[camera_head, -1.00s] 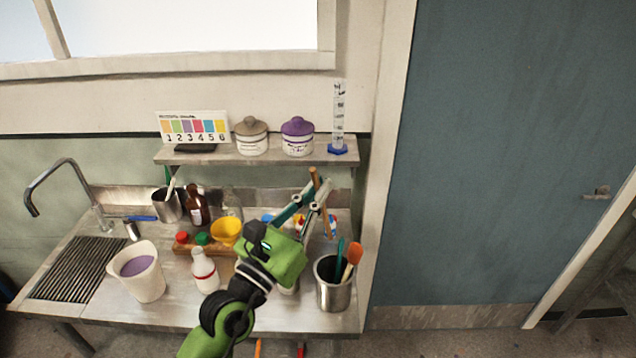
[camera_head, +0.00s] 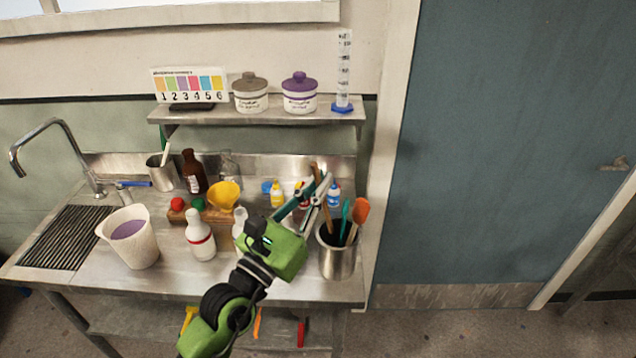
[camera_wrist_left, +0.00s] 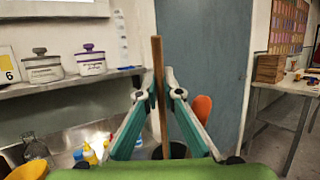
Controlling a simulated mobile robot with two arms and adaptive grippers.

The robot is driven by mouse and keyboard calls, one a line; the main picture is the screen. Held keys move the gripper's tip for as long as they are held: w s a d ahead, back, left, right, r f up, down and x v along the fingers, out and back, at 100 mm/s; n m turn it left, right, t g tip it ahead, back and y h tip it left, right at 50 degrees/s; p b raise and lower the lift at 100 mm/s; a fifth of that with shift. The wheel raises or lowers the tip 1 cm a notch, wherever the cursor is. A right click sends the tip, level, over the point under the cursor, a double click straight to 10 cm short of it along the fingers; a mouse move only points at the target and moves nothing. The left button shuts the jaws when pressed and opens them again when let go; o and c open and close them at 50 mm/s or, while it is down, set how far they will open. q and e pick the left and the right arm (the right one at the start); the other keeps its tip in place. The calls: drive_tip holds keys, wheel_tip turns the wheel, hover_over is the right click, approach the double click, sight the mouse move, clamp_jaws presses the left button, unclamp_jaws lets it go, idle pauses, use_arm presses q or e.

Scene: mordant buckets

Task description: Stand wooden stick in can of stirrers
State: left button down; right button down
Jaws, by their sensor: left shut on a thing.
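The wooden stick (camera_head: 327,219) is upright with a slight tilt, held in my left gripper (camera_head: 319,187). Its lower end reaches the mouth of the metal can of stirrers (camera_head: 338,264); whether it is inside the rim or just in front or behind, I cannot tell for sure. The can holds a teal stirrer (camera_head: 345,214) and an orange spatula (camera_head: 360,211). In the left wrist view the stick (camera_wrist_left: 158,80) stands between the fingers, with the can's dark mouth (camera_wrist_left: 177,150) below and the orange spatula (camera_wrist_left: 202,108) at right. My right gripper is not in view.
Small bottles, one yellow (camera_head: 277,196), stand behind my arm. A white bottle (camera_head: 200,238), yellow funnel (camera_head: 224,195) and white bucket of purple liquid (camera_head: 130,240) are at left. The shelf (camera_head: 215,116) is above; the can is near the counter's right end.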

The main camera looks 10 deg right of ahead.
use_arm(q)
drive_tip(key=shift+w+d+f+b, duration=0.3)
drive_tip(key=shift+f+b, duration=0.95)
drive_tip(key=shift+f, duration=0.15)
drive_tip(key=shift+w+d+f+b, duration=0.3)
drive_tip(key=shift+d+f+b, duration=0.05)
drive_tip(key=shift+f+b, duration=1)
drive_tip(key=shift+w+d+f+b, duration=0.3)
drive_tip(key=shift+f+b, duration=0.9)
drive_tip(key=shift+f, duration=0.2)
drive_tip(key=c, duration=2.1)
unclamp_jaws()
drive_tip(key=shift+c, duration=0.2)
drive_tip(key=shift+s+a+f, duration=0.1)
drive_tip(key=shift+s+a, duration=0.05)
drive_tip(key=shift+a, duration=0.05)
approach(324, 211)
drive_tip(key=shift+v, duration=0.9)
